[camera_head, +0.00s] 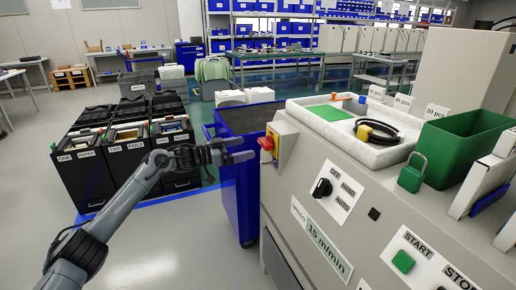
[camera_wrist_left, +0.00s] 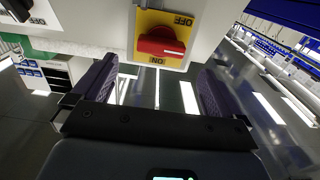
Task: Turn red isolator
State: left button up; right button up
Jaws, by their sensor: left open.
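The red isolator knob (camera_head: 266,143) sits on a yellow plate (camera_head: 275,150) at the near left corner of the grey cabinet. In the left wrist view the red knob (camera_wrist_left: 161,42) lies roughly crosswise on the yellow plate (camera_wrist_left: 150,20), with upside-down OFF and ON labels above and below it. My left gripper (camera_head: 246,150) is just left of the knob, pointing at it. In the left wrist view its two padded fingers (camera_wrist_left: 157,78) are wide apart with nothing between them, and the knob is ahead of the gap. My right gripper is not in view.
The grey cabinet (camera_head: 330,235) carries a selector switch (camera_head: 321,188), a green START button (camera_head: 403,261), a white tray (camera_head: 390,155), a green padlock (camera_head: 412,172) and a green bin (camera_head: 462,150). A blue cart (camera_head: 238,195) stands beside it. Black bins (camera_head: 85,180) stand left; the floor in front is clear.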

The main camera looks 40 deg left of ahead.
aim_at(261, 143)
pick_arm(q)
jog(key=b+x, duration=0.1)
jog(key=x, duration=0.3)
jog(key=shift+w+r, duration=0.1)
jog(key=shift+w, duration=0.25)
jog(key=shift+w+d+b, duration=0.3)
jog(key=shift+w+d, duration=0.1)
jog(key=shift+w, duration=0.05)
jog(key=shift+w+d, duration=0.1)
jog(key=shift+w, duration=0.25)
jog(key=shift+c, duration=0.2)
